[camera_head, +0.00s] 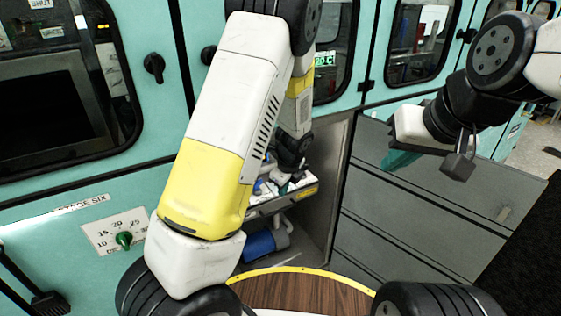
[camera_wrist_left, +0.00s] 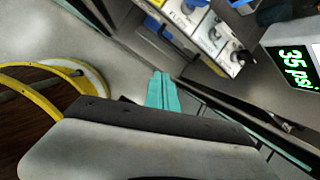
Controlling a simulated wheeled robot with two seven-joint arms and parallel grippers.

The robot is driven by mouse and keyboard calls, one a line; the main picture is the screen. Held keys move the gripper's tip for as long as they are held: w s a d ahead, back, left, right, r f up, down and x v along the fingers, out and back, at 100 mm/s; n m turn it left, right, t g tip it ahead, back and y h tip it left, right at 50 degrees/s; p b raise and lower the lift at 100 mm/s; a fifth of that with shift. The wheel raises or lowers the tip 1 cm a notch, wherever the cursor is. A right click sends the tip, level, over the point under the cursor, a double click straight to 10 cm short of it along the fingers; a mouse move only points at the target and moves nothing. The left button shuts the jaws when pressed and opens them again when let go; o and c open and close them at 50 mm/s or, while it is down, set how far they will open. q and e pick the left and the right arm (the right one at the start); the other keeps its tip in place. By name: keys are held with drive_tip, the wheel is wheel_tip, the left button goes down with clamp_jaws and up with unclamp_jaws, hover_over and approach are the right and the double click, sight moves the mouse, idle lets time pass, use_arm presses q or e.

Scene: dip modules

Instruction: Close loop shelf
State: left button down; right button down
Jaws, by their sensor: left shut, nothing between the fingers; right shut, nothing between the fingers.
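The loop shelf (camera_head: 285,201) shows in the head view as a grey tray inside an open bay, holding white and blue modules. My left arm hides its left part, so I cannot tell how far out it stands. My left gripper (camera_head: 284,187) reaches down at the shelf; its teal fingers are together and empty. In the left wrist view the left gripper (camera_wrist_left: 162,92) is shut below white modules with blue parts (camera_wrist_left: 190,18). Contact with the shelf is unclear. My right gripper (camera_head: 400,160) is shut and empty, in front of grey panels at the right.
A blue cylinder (camera_head: 262,245) lies under the shelf. A grey side wall (camera_head: 337,185) bounds the bay on the right. A green knob (camera_head: 124,239) sits on the teal front at left. A 35 psi display (camera_wrist_left: 294,68) is close right in the left wrist view.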

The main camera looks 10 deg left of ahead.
use_arm(q)
drive_tip(key=s+a+r+n+h, duration=0.1)
drive_tip(key=s+a+r+n, duration=0.1)
drive_tip(key=s+r+n, duration=0.4)
drive_tip(key=s+a+r+n+t+h, duration=0.15)
drive_tip(key=r+n, duration=0.25)
drive_tip(key=r, duration=0.5)
drive_tip(key=s+a+r+n+h, duration=0.1)
drive_tip(key=s+a+r+n, duration=0.1)
drive_tip(key=s+r+n, duration=0.4)
drive_tip(key=s+r+n+t, duration=0.1)
drive_tip(key=s+r+n, duration=0.6)
drive_tip(key=s, duration=0.4)
drive_tip(key=shift+s+a+r, duration=0.25)
drive_tip(key=shift+a+r, duration=0.2)
drive_tip(key=shift+r, duration=0.2)
drive_tip(key=shift+h, duration=0.25)
